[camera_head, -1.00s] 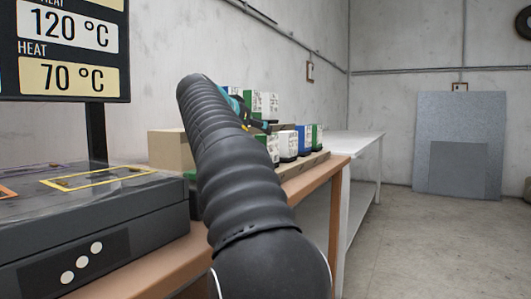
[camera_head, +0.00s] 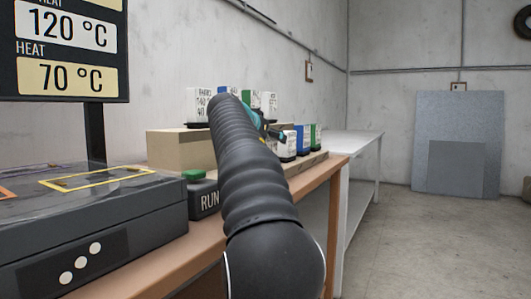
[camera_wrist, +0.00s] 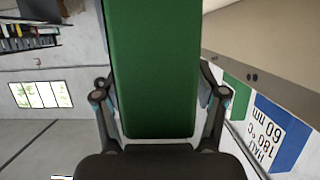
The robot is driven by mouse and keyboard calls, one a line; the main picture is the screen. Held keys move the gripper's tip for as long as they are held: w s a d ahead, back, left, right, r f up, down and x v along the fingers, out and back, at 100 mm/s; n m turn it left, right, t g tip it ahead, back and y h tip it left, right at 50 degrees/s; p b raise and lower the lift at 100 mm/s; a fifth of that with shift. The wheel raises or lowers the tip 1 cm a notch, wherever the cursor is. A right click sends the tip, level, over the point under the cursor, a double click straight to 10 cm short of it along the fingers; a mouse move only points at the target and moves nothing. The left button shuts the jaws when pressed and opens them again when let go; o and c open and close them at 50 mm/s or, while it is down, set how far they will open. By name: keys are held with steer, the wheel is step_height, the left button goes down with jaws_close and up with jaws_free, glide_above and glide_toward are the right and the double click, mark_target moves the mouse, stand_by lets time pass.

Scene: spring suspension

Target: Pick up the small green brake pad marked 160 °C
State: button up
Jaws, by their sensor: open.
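In the wrist view a plain green block face (camera_wrist: 155,70) fills the middle, between the two fingers of my gripper (camera_wrist: 158,100). The fingers are open, one on each side of it; I cannot tell whether they touch it. No marking shows on this face, so I cannot tell whether it is the 160 °C pad. In the head view my arm hides most of the gripper; only a teal part shows near the blocks. Green-edged blocks stand in the upper row (camera_head: 251,98) and at the right end of the lower row (camera_head: 316,136); their labels are too small to read.
A blue-edged block marked 180 °C (camera_wrist: 276,135) stands at the right of the wrist view. Other white-labelled blocks (camera_head: 198,104) stand on a tan stepped stand (camera_head: 180,150). A grey machine (camera_head: 90,225) and RUN button box (camera_head: 204,197) sit at the left.

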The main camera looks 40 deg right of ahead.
jaws_close()
steer(key=shift+r, duration=0.15)
